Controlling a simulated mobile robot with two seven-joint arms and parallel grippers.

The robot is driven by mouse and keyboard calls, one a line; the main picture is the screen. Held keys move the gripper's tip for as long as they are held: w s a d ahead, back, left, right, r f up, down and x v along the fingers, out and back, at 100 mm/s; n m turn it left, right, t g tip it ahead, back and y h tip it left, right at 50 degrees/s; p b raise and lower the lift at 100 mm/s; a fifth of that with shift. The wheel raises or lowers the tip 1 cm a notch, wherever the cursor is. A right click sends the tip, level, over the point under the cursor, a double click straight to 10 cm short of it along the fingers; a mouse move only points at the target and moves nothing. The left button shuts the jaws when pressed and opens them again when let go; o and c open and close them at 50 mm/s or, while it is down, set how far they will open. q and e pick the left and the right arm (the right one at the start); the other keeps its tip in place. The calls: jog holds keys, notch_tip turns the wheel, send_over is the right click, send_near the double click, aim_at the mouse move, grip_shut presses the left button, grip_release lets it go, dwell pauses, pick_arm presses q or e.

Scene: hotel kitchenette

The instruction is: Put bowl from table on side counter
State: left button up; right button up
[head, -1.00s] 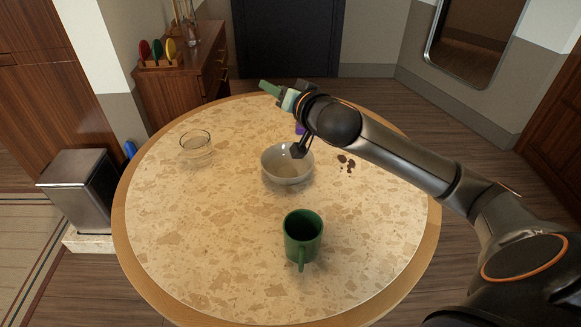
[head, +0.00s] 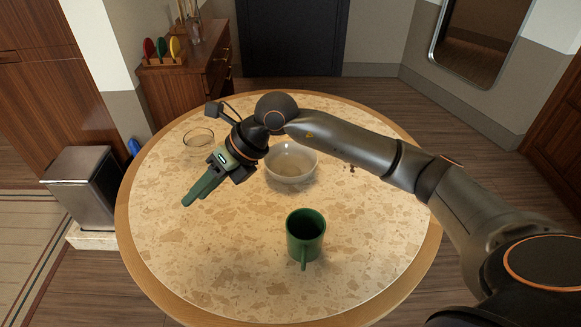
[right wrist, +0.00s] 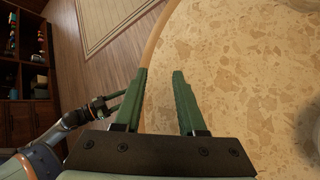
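A pale bowl (head: 290,176) stands upright on the round stone-topped table (head: 215,270), right of centre towards the back. My right gripper (head: 194,199) is left of the bowl, above the table, its fingers pointing down and left. In the right wrist view its two green fingers (right wrist: 160,74) are apart with nothing between them. A wooden cabinet (head: 190,92) at the back left may be the side counter.
A green mug (head: 305,236) stands in front of the bowl. Dark spots lie right of the bowl. A rack with coloured paddles (head: 163,56) stands on the cabinet. A metal bin (head: 83,188) is left of the table.

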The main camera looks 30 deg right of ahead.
jog(key=w+d+f+n+h, duration=0.2)
jog(key=d+f+h, duration=0.2)
jog(key=d+h, duration=0.25)
jog(key=n+h, duration=0.1)
jog(key=h, duration=0.5)
send_near(285, 178)
jog(key=x, duration=1.1)
jog(key=shift+w+f+b, duration=0.1)
jog(key=shift+w+b, duration=0.1)
jog(key=shift+b, duration=0.1)
jog(key=shift+c, duration=0.2)
grip_shut()
